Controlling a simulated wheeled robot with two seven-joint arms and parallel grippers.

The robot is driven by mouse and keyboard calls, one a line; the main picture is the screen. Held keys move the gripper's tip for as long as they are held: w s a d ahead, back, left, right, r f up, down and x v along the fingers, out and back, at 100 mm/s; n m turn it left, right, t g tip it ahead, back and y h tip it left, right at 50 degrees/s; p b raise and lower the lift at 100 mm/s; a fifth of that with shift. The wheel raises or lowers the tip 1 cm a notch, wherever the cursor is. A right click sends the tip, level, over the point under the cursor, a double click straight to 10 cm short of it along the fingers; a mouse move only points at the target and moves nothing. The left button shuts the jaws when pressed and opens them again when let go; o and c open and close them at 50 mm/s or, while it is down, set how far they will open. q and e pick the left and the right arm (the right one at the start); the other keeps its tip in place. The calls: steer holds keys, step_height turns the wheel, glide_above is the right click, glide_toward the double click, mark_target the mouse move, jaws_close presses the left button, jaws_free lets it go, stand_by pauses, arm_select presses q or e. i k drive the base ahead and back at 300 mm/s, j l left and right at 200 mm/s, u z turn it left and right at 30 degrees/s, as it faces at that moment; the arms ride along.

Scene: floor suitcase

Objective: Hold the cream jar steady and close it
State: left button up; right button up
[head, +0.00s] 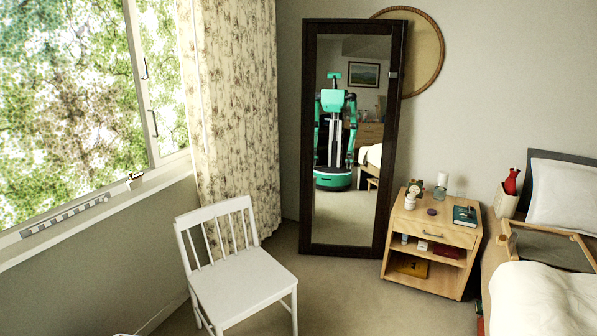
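A small white jar (410,202), which looks like the cream jar, stands upright on the left part of the wooden nightstand's top (448,230). A small dark purple round piece (432,212) lies flat just right of it, apart from it; it may be a lid, but I cannot tell. The jar is too small here to see whether its top is open or covered. Neither of my grippers is directly in view. My body shows only as a small reflection in the mirror, with both arms hanging down, too small to read the grippers.
A teal book (465,216), a round clock (415,187) and a pale cylinder (441,181) share the nightstand top. A white chair (242,284) stands at front left, the mirror (345,225) behind, the bed (540,300) at right. Floor (350,290) between chair and nightstand is clear.

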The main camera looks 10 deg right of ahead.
mark_target(409, 203)
steer(key=i+l+z, duration=0.15)
steer(key=i+z, duration=0.2)
steer(key=i, duration=0.2)
steer(key=i+z, duration=0.4)
steer(key=i, duration=0.2)
steer(key=i+j+z, duration=0.2)
steer(key=i+z, duration=0.15)
steer(key=i, duration=0.2)
steer(key=i+z, duration=0.2)
steer(key=i, duration=0.2)
steer(key=i+j+z, duration=0.25)
steer(key=i, duration=0.15)
steer(key=i+j+z, duration=0.2)
steer(key=i, duration=0.25)
steer(key=i+j+z, duration=0.2)
steer(key=i, duration=0.2)
steer(key=i+j+z, duration=0.2)
steer(key=i+j, duration=0.15)
steer(key=i+j+z, duration=0.2)
steer(key=j, duration=0.4)
steer(key=i, duration=0.1)
